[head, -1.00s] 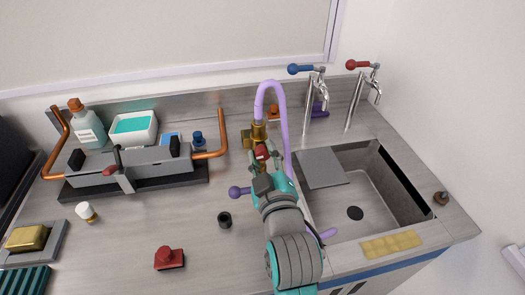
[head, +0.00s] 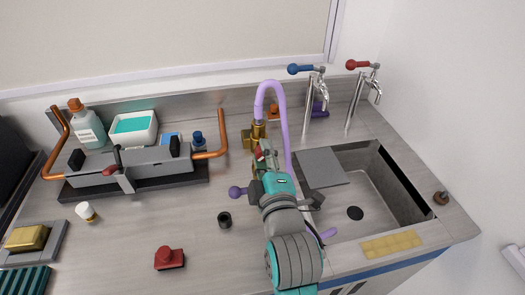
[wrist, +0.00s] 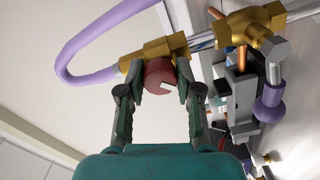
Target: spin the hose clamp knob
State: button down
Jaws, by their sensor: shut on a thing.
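The hose clamp knob (wrist: 160,78) is a round red knob with a pale mark on its face. It sits on a brass fitting (wrist: 150,55) at the end of the purple hose (wrist: 88,40). In the head view the knob (head: 259,155) is a small red patch, mostly hidden by my gripper. My gripper (wrist: 157,88) is shut on the knob, with one finger on each side of it. In the head view the purple hose (head: 272,88) arches up from the brass fitting (head: 258,131).
The sink (head: 390,205) lies right of my arm, with blue-handled (head: 315,90) and red-handled (head: 366,80) taps behind it. A purple knob (head: 237,192) and a black cup (head: 224,219) stand close left. A clamped grey apparatus (head: 135,165) with copper pipes is farther left.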

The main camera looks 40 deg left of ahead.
jog(key=shift+n, duration=1)
jog(key=n, duration=0.7)
jog(key=shift+n, duration=0.5)
jog(key=n, duration=0.3)
jog(key=shift+n, duration=0.3)
jog(key=n, duration=0.4)
